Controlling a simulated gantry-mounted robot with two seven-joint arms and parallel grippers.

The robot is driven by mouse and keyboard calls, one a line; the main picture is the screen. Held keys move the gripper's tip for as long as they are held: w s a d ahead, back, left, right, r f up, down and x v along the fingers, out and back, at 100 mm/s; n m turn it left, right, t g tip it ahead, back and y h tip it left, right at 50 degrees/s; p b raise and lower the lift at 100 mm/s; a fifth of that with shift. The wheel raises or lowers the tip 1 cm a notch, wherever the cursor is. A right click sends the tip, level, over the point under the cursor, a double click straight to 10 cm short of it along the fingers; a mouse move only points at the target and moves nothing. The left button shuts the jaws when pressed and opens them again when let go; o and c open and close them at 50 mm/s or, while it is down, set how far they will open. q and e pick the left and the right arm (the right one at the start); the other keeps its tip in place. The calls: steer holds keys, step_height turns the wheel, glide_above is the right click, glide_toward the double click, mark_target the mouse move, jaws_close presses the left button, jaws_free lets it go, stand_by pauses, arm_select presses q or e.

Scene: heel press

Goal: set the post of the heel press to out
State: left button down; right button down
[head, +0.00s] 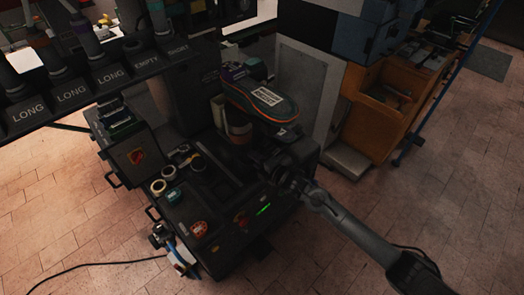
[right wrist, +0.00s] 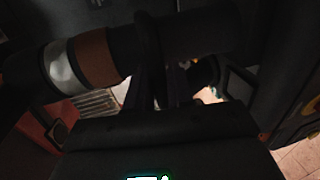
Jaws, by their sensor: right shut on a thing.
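The heel press (head: 215,200) is a dark machine in the middle of the head view. A shoe-shaped piece (head: 262,102) with an orange edge and a white label sits above it. In the right wrist view a thick black bar (right wrist: 120,58) with silver and brown bands crosses the upper part; it looks like the post. My right gripper (head: 277,166) is at the right side of the press, below the shoe-shaped piece. It is shut on a dark part of the press, which looks like the post (right wrist: 200,35). The exact contact is too dark to see. My left gripper is not in view.
A rack (head: 110,75) labelled LONG, EMPTY and SHORT stands at the upper left. An orange-brown cabinet (head: 375,115) is at the right. Tiled floor (head: 330,240) is open at the lower right.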

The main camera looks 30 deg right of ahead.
steer(key=shift+r, duration=0.15)
steer(key=c, duration=1.4)
jaws_free()
steer(key=shift+o, duration=1.4)
steer(key=shift+s, duration=0.15)
steer(key=shift+s+d, duration=0.1)
steer(key=shift+d, duration=0.05)
